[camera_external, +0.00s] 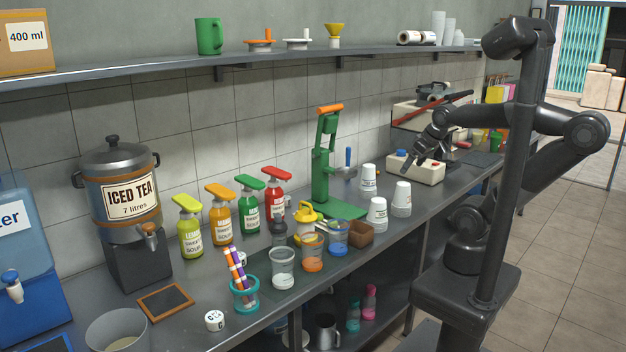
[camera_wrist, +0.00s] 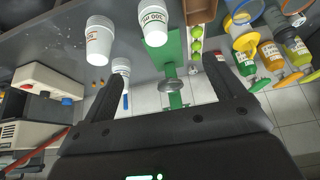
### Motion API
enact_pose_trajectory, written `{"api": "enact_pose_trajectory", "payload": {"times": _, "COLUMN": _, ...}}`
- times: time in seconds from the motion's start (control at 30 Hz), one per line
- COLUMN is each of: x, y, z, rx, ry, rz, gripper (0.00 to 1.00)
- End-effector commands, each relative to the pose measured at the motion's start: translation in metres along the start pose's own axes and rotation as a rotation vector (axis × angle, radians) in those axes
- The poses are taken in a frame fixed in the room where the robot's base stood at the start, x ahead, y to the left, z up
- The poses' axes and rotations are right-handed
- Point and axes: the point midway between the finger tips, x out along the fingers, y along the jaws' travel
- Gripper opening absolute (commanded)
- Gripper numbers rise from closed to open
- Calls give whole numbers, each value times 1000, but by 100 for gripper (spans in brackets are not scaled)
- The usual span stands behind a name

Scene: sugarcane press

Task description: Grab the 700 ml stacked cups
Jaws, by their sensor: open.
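Three stacks of white cups stand upside down on the counter: a back one (camera_external: 368,178), a right one (camera_external: 401,197) and a front left one (camera_external: 377,211). In the wrist view, which is turned over, they are the small stack (camera_wrist: 121,67), the left stack (camera_wrist: 98,42) and the upper middle stack (camera_wrist: 152,24). Their labels are too small or turned to read surely; I cannot tell which is 700 ml. My gripper (camera_external: 422,160) is open and empty, above and behind the stacks at right. Its fingers (camera_wrist: 165,92) frame the green press, touching no cup.
A green press (camera_external: 325,165) stands left of the back stack. A white box (camera_external: 425,170) with a blue knob lies under my gripper. A brown container (camera_external: 360,234), jars and sauce bottles (camera_external: 222,215) stand further left. The counter's front edge runs close to the cups.

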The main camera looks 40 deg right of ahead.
Motion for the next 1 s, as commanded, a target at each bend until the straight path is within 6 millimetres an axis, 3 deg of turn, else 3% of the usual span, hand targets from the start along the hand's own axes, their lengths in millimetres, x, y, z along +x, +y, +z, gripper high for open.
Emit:
{"api": "enact_pose_trajectory", "payload": {"times": 0.13, "x": 1, "y": 2, "z": -5, "rx": 5, "ry": -2, "rz": 3, "gripper": 87}}
{"api": "enact_pose_trajectory", "payload": {"times": 0.23, "x": 4, "y": 6, "z": -20, "rx": 20, "ry": -8, "rz": 13, "gripper": 87}}
{"api": "enact_pose_trajectory", "payload": {"times": 0.47, "x": 28, "y": 32, "z": -85, "rx": 86, "ry": -24, "rz": 52, "gripper": 87}}
{"api": "enact_pose_trajectory", "payload": {"times": 0.77, "x": 83, "y": 84, "z": -164, "rx": 176, "ry": -43, "rz": 99, "gripper": 87}}
{"api": "enact_pose_trajectory", "payload": {"times": 1.0, "x": 145, "y": 140, "z": -212, "rx": 249, "ry": -57, "rz": 133, "gripper": 87}}
